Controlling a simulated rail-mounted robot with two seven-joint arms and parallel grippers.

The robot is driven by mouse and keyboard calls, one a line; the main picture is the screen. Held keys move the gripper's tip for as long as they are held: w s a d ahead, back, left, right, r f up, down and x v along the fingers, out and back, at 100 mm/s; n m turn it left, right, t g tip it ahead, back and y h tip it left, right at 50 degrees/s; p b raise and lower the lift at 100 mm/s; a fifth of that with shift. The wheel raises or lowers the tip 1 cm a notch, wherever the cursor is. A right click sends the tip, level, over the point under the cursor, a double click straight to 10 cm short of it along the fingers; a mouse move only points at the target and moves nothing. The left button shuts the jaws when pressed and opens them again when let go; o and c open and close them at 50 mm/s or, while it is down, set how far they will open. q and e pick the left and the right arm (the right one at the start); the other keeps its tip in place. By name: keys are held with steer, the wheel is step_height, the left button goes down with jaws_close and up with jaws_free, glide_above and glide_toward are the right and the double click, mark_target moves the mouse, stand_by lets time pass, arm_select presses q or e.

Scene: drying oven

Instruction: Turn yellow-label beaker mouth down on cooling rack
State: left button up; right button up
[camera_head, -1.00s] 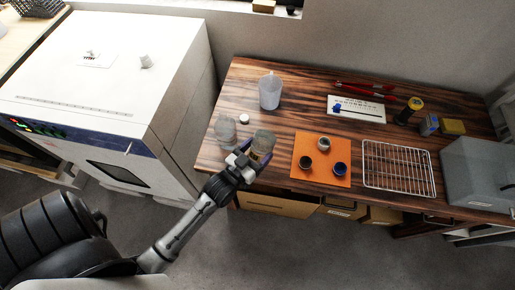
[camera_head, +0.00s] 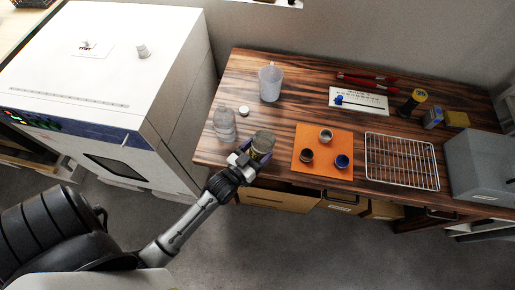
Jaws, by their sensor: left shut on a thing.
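A clear glass beaker (camera_head: 263,142) is in my left gripper (camera_head: 255,155), at the table's front left edge. The gripper is shut around its side, and the mouth looks roughly upward. The fingers hide part of the beaker; I cannot make out its label clearly, nor whether its base touches the table. The wire cooling rack (camera_head: 402,162) lies empty on the table to the right, beyond the orange mat. My right gripper is not in view.
Another clear glass vessel (camera_head: 224,124), a white cap (camera_head: 244,111) and a plastic jug (camera_head: 270,82) stand left. A grey box (camera_head: 480,165) adjoins the rack's right side. The white oven (camera_head: 110,70) stands at left.

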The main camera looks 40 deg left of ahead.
arm_select(q)
steer(key=shift+f, duration=0.3)
stand_by(0.6)
steer(key=o, duration=1.1)
steer(key=s+p, duration=0.1)
steer(key=s, duration=1.2)
steer(key=shift+s+d+f+p, duration=0.35)
steer(key=shift+s+d+p, duration=0.05)
